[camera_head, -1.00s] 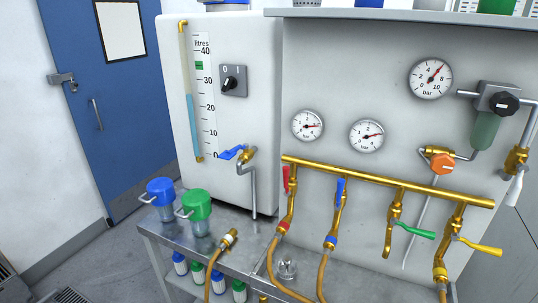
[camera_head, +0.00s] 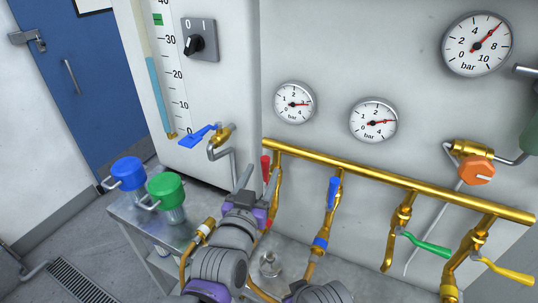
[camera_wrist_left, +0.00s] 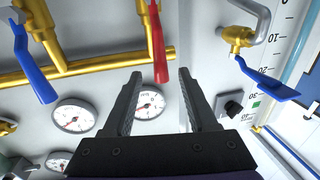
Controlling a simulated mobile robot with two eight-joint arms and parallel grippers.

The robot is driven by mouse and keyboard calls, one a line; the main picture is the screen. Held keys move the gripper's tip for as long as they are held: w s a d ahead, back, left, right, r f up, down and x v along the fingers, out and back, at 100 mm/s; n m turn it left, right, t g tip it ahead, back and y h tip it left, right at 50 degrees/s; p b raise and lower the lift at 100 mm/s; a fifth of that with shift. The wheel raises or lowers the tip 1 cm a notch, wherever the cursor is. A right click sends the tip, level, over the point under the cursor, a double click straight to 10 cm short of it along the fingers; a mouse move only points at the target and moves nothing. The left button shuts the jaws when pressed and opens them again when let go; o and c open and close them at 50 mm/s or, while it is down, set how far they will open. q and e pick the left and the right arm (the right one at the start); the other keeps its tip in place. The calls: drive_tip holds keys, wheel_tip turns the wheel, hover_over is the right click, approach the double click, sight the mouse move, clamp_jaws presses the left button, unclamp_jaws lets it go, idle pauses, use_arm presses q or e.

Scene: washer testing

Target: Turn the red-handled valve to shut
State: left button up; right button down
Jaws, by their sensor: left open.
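The red-handled valve (camera_head: 265,167) hangs from the brass manifold pipe at its left end, its red lever pointing up. It also shows upside down in the left wrist view, where the red lever (camera_wrist_left: 157,45) lies between the lines of my two fingers, just beyond their tips. My left gripper (camera_head: 257,190) is open and empty, close below and in front of the red lever. In the left wrist view the open gripper (camera_wrist_left: 160,76) shows a clear gap between its fingers; contact with the lever is not visible. My right gripper is not in view.
A blue-handled valve (camera_head: 333,195) is right of the red one, followed by green (camera_head: 428,245) and yellow (camera_head: 507,270) levers. A blue tap (camera_head: 197,136) is up left. Gauges (camera_head: 294,103) sit above the pipe. Green-lidded (camera_head: 165,186) and blue-lidded (camera_head: 128,173) pots stand left.

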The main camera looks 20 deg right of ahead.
sight(268, 155)
use_arm(q)
drive_tip(key=x, duration=0.7)
drive_tip(key=shift+w, duration=0.15)
clamp_jaws()
idle(1.2)
